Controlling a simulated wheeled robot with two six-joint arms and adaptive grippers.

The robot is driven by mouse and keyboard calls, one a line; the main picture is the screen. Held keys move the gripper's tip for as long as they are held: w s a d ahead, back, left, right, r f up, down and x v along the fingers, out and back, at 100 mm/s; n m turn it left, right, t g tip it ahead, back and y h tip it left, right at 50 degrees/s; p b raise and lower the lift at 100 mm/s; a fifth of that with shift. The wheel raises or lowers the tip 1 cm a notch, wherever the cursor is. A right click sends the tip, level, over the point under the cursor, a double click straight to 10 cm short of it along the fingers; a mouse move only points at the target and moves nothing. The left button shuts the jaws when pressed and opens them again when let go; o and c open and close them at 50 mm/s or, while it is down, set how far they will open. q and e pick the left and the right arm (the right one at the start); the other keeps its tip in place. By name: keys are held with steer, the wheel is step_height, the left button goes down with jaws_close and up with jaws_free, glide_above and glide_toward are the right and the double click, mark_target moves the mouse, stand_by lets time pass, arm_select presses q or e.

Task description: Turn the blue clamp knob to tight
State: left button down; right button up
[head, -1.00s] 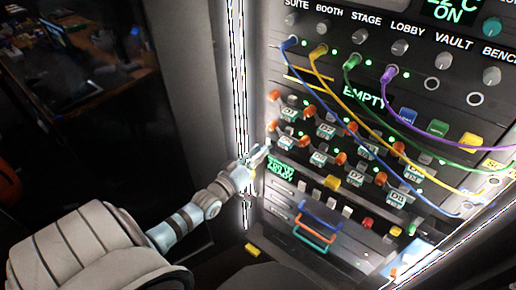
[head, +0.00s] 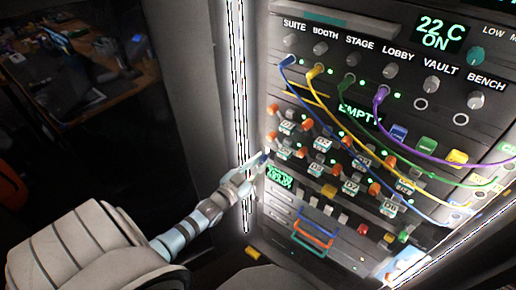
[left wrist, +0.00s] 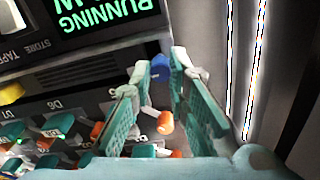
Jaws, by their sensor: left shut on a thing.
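The blue clamp knob (left wrist: 160,66) shows in the left wrist view between the far ends of my left gripper's fingers (left wrist: 157,74). The green-padded fingers are shut on it, one on each side. In the head view my left gripper (head: 258,164) reaches the lower left edge of the panel. Only a small dark blue bit of the knob (head: 264,157) shows at its tip; the fingers hide the rest. The knob's markings cannot be read. My right gripper is in neither view.
Orange knobs (head: 271,137) and labelled modules sit close to the gripper. A green display (head: 279,177) is just right of it. Blue, yellow, green and purple cables hang across the panel. A bright light strip (head: 240,100) runs along the panel's left side.

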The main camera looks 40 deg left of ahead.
arm_select(q)
steer(key=shift+m, duration=0.4)
steer(key=c, duration=1.5)
jaws_free()
steer(key=shift+c, duration=0.2)
steer(key=s, duration=1.2)
steer(key=shift+d, duration=0.15)
